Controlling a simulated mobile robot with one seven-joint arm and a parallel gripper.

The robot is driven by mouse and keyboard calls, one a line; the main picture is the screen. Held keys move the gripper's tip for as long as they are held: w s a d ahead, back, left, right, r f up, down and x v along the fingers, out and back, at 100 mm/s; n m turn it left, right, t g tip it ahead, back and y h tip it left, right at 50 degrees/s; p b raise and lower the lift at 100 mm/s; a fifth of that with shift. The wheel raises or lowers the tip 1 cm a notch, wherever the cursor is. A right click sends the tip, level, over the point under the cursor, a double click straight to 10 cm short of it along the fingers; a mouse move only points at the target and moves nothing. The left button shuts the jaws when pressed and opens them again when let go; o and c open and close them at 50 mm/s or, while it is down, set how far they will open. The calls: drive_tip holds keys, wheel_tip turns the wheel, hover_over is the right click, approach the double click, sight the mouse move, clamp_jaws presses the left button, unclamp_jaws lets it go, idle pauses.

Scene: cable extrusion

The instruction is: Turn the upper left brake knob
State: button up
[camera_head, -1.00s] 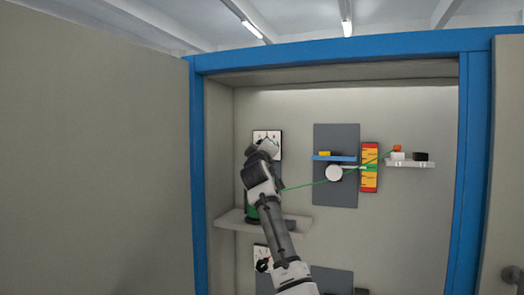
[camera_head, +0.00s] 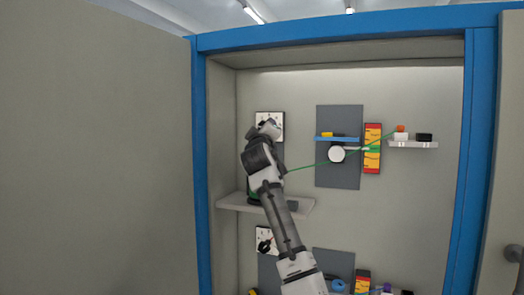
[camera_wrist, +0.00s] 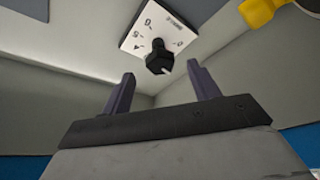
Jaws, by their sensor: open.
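The upper left brake knob (camera_wrist: 158,60) is black and sits on a white dial plate (camera_wrist: 152,28) with printed marks, ahead of my gripper in the wrist view. My gripper (camera_wrist: 161,72) is open and empty. Its two fingers stand left and right of the knob in that picture; they appear short of it, with no contact visible. In the head view the upper dial plate (camera_head: 263,118) is on the cabinet's back wall at upper left, and my gripper and arm hide its knob.
A blue-framed cabinet (camera_head: 330,48) surrounds the area, with an open door panel at left. A shelf (camera_head: 232,203) lies below the upper dial. A green cable (camera_head: 310,167) runs right past a white wheel (camera_head: 336,154). A second dial (camera_head: 268,236) is below.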

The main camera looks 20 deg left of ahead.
drive_tip(key=b+v, duration=0.4)
drive_tip(key=v, duration=0.6)
drive_tip(key=shift+s+b, duration=0.3)
drive_tip(key=shift+b, duration=0.05)
drive_tip(key=shift+f, duration=0.15)
